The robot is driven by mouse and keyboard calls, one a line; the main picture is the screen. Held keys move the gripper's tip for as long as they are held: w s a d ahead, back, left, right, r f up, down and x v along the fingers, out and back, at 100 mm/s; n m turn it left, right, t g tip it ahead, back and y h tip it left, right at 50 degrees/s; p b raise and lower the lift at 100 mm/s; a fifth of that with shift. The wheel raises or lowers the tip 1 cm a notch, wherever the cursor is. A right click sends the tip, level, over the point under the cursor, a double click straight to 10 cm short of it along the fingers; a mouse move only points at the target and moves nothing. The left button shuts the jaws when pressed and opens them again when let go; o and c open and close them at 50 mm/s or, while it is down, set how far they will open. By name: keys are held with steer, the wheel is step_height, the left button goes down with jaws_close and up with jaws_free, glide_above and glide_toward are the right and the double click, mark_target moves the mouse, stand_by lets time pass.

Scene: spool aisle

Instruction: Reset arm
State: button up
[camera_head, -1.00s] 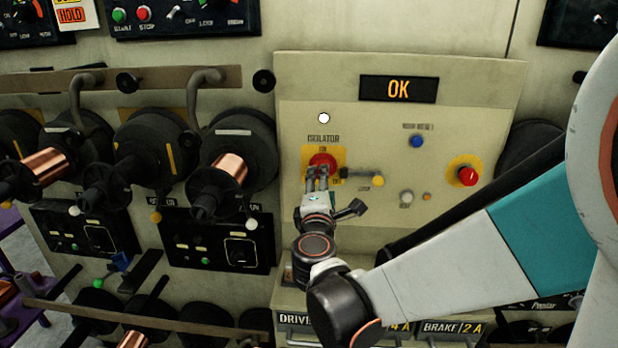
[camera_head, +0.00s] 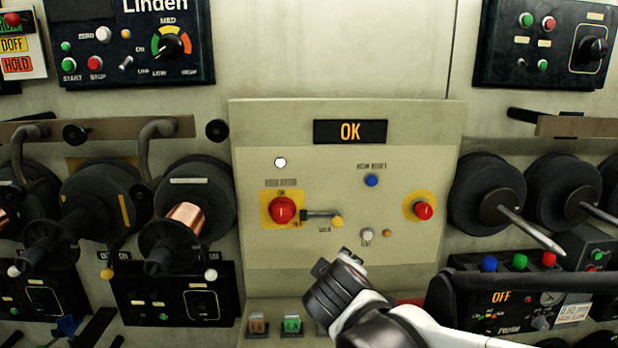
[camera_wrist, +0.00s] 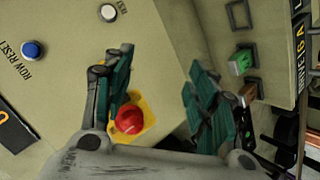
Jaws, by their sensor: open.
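In the head view my wrist is low in front of the panel, below the white button (camera_head: 367,234), and the fingers are mostly hidden. A red button (camera_wrist: 130,118) on yellow shows beyond the left finger in the wrist view.
A blue button (camera_head: 371,180) sits on the panel's right half. Copper spools (camera_head: 186,221) and dark spindles stand out at the left, more spindles (camera_head: 489,195) at the right. A green block (camera_head: 292,325) sits below the panel. The wall above the panel is clear.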

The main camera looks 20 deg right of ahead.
steer(key=s+a+f+m+g+y, duration=0.1)
steer(key=s+a+f+m+y, duration=0.1)
steer(key=s, duration=0.4)
steer(key=s+a+f+m+g+y, duration=0.2)
steer(key=s+a+m+y, duration=0.1)
steer(key=s, duration=0.4)
steer(key=shift+s+a+m, duration=0.25)
steer(key=shift+a+m, duration=0.15)
steer(key=shift+m, duration=0.1)
steer(key=shift+f, duration=0.1)
